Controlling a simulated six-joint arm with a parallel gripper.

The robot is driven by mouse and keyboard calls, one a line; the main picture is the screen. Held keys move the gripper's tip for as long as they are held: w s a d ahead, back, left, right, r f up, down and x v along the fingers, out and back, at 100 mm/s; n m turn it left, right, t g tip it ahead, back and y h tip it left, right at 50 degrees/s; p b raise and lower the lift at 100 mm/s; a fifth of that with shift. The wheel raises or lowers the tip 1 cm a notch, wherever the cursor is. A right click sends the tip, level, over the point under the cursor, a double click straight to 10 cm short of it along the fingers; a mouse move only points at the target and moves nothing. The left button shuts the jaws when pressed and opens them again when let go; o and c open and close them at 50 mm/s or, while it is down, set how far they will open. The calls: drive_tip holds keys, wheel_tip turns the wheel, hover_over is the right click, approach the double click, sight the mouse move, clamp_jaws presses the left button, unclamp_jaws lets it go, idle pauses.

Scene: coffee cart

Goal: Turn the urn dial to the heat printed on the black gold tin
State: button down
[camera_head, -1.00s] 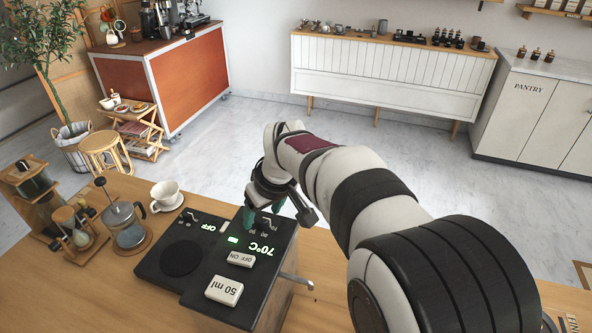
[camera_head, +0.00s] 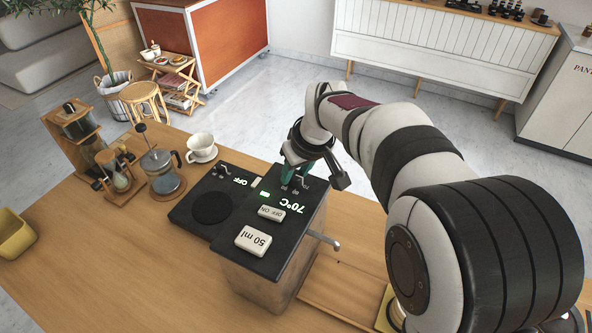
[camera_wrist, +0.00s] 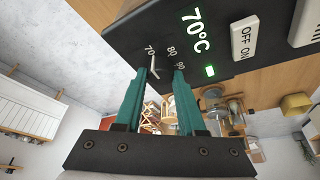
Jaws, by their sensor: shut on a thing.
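The urn (camera_head: 252,282) is a metal box with a black top panel at the table's front middle. Its green display (camera_head: 295,207) reads 70°C, and this also shows in the wrist view (camera_wrist: 195,30). My gripper (camera_head: 291,178) is at the far end of the panel, its teal fingers shut on the urn dial, which they mostly hide. In the wrist view my fingertips (camera_wrist: 165,74) straddle the dial beside the marks 70, 80 and 90. A white pointer line (camera_wrist: 153,66) lies near the 70. I cannot make out a black gold tin in any view.
A black hot plate unit (camera_head: 212,207) marked OFF adjoins the urn. A lever (camera_head: 325,240) sticks out on the urn's right.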

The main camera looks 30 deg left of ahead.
drive_tip(key=shift+m, duration=0.3)
drive_tip(key=m+t, duration=0.1)
drive_tip(key=m, duration=0.1)
drive_tip(key=m+h, duration=0.1)
drive_tip(key=m, duration=0.2)
drive_tip(key=shift+s+a+t+h, duration=0.1)
drive_tip(key=shift+a+t+h, duration=0.05)
drive_tip(key=shift+t+h, duration=0.2)
drive_tip(key=m+h, duration=0.1)
drive_tip(key=m, duration=0.3)
drive_tip(key=shift+t, duration=0.25)
drive_tip(key=m+h, duration=0.1)
drive_tip(key=m, duration=0.2)
drive_tip(key=shift+a+m+h, duration=0.1)
drive_tip(key=shift+m+h, duration=0.25)
drive_tip(key=shift+m, duration=0.05)
drive_tip(key=m+h, duration=0.1)
drive_tip(key=m, duration=0.2)
drive_tip(key=m+g+h, duration=0.1)
drive_tip(key=m, duration=0.2)
drive_tip(key=shift+a, duration=0.15)
drive_tip(key=m+g, duration=0.1)
drive_tip(key=m, duration=0.2)
drive_tip(key=m+g+h, duration=0.1)
drive_tip(key=m, duration=0.2)
drive_tip(key=shift+w+m, duration=0.2)
drive_tip(key=shift+m, duration=0.2)
drive_tip(key=shift+g, duration=0.3)
